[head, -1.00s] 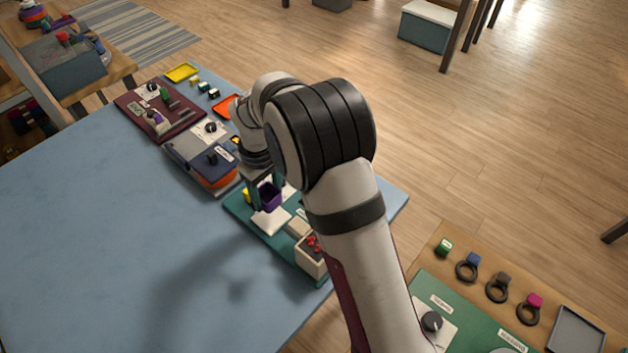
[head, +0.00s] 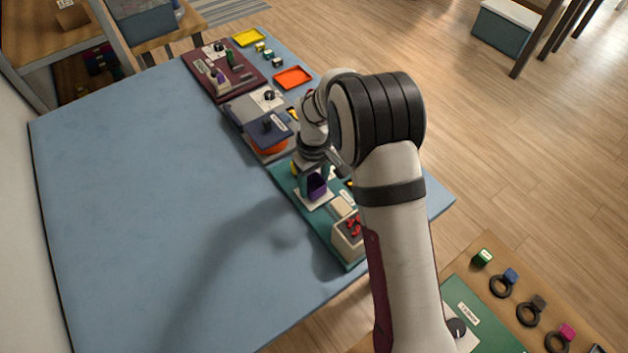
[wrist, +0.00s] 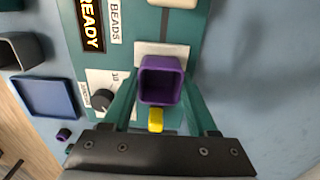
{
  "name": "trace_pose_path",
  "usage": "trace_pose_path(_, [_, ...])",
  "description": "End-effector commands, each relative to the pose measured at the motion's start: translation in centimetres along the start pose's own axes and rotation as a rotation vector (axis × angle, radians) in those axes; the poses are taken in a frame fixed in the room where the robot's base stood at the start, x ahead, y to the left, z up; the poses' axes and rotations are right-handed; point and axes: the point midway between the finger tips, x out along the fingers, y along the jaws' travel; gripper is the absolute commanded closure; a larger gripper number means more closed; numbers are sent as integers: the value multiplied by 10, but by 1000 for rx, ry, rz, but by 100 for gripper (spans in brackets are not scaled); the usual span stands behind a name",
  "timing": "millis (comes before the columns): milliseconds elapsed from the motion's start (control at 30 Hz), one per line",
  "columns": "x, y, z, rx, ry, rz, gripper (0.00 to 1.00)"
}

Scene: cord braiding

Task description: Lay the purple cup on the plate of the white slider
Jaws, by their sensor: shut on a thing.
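The purple cup (head: 317,188) is held between the green fingers of my gripper (head: 312,180), over the green board (head: 333,232). In the wrist view the square, hollow cup (wrist: 147,92) sits between both fingers (wrist: 160,85), its opening facing the camera. The white plate of the slider (head: 308,201) is under and around the cup in the head view; a strip of the plate (wrist: 162,50) shows beyond the cup in the wrist view. I cannot tell whether the cup touches the plate. A yellow piece (wrist: 155,121) shows just behind the cup.
A dark knob (wrist: 103,99) and a blue tray (wrist: 42,97) are left in the wrist view. A navy-topped unit (head: 270,130) stands beyond the board. The blue table (head: 140,200) is clear to the left.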

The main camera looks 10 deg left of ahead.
Motion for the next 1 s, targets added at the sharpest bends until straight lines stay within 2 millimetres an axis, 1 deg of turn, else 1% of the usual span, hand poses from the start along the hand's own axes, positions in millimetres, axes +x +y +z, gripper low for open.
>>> trace_pose_path(333, [0,0,0,0,0,0,94])
trace_pose_path(800, [6,0,0,0,0,0,94])
trace_pose_path(833, [6,0,0,0,0,0,36])
trace_pose_path(1000, [6,0,0,0,0,0,6])
